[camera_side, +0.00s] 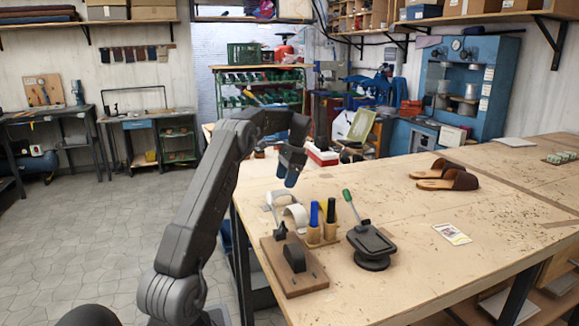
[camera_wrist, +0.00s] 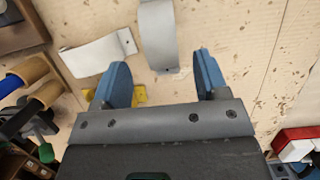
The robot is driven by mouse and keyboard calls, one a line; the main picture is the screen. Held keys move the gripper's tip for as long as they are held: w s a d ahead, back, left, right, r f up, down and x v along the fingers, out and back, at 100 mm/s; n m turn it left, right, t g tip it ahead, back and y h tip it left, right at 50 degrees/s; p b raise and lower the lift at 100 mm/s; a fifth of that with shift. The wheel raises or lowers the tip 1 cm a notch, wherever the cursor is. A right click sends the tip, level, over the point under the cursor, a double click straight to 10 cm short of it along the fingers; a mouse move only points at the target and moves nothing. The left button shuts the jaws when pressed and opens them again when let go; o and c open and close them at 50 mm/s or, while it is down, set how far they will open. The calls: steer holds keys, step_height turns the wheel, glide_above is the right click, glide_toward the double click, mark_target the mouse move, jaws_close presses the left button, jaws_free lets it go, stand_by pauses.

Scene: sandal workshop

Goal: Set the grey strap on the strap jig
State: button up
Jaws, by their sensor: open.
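Two pale curved straps lie on the workbench. One grey strap (camera_wrist: 158,35) is arched and lies beyond my open, empty gripper (camera_wrist: 161,62), with its near end between the fingertips in the wrist view. A second pale strap (camera_wrist: 97,55) lies to its left. In the side view the straps (camera_side: 296,214) sit near the bench's left edge, and my gripper (camera_side: 291,178) hangs above and behind them, apart from them. The strap jig (camera_side: 294,262), a wooden base with a dark rounded form and a dark post, stands in front. Only part of a wooden base shows at the wrist view's top left.
A card (camera_side: 452,234) and brown sandals (camera_side: 446,177) lie farther right. The bench between is mostly clear.

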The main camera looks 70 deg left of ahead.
steer(key=w+d+r+t+y, duration=0.15)
steer(key=w+d+r, duration=0.25)
steer(key=d+r, duration=0.75)
steer(key=s+d+r+t, duration=0.1)
steer(key=s+d, duration=0.3)
steer(key=d, duration=0.8)
steer(key=s+d+t, duration=0.4)
steer(key=s+d, duration=0.1)
steer(key=d, duration=0.8)
steer(key=shift+d+r, duration=0.25)
steer(key=shift+r, duration=0.1)
steer(key=shift+o, duration=0.5)
steer(key=s+d+f+t+h, duration=0.1)
steer(key=s+d+f+t, duration=0.1)
steer(key=s+d+f, duration=0.4)
steer(key=s+d, duration=0.2)
steer(key=s, duration=0.1)
steer(key=shift+s, duration=0.4)
steer(key=shift+f+t+h, duration=0.1)
steer(key=shift+t+h, duration=0.15)
steer(key=shift+a, duration=0.1)
